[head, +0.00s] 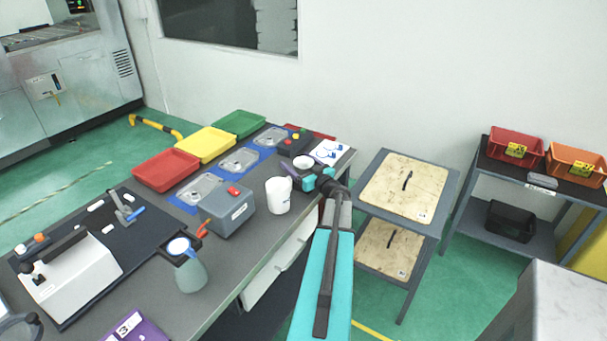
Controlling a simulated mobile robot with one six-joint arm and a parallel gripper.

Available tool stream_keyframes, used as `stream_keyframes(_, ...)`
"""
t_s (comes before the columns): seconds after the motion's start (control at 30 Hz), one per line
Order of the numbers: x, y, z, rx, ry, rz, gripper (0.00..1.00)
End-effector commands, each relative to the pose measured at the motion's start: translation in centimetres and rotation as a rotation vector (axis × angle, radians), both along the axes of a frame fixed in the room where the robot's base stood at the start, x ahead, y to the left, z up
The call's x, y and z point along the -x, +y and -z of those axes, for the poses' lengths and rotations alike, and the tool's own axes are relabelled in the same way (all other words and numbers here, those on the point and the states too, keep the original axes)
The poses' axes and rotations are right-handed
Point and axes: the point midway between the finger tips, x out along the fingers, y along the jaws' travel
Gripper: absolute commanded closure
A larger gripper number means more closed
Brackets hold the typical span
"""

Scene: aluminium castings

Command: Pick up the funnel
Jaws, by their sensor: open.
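A small white round-rimmed thing (303,161) near the far right end of the grey workbench looks like the funnel, but its lower part is hidden and I cannot be sure. My gripper (293,178) is at the end of my teal arm, just in front of this white rim. It is open. The fingers are small and dark in this view, and I cannot tell whether they touch the rim or stand around it.
A white cup (279,195) stands close left of my gripper. A grey box with a red button (229,211) is further left. Red (166,170), yellow (206,144) and green (239,124) trays line the back. A wooden-topped stand (410,187) is at right.

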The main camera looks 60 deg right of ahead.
Motion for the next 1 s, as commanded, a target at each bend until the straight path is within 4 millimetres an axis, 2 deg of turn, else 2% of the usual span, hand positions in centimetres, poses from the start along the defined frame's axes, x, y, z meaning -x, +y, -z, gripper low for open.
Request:
stream_keyframes(0.23,-0.02,0.03,-0.01,0.0,0.0,-0.001,0.21)
stream_keyframes(0.27,-0.03,0.03,-0.01,0.0,0.0,-0.001,0.24)
stream_keyframes(0.5,-0.04,0.05,-0.02,0.0,0.0,-0.001,0.64)
stream_keyframes(0.53,-0.04,0.05,-0.05,0.0,0.0,-0.001,0.66)
stream_keyframes(1.0,-0.06,0.08,-0.51,0.0,-0.001,-0.002,0.66)
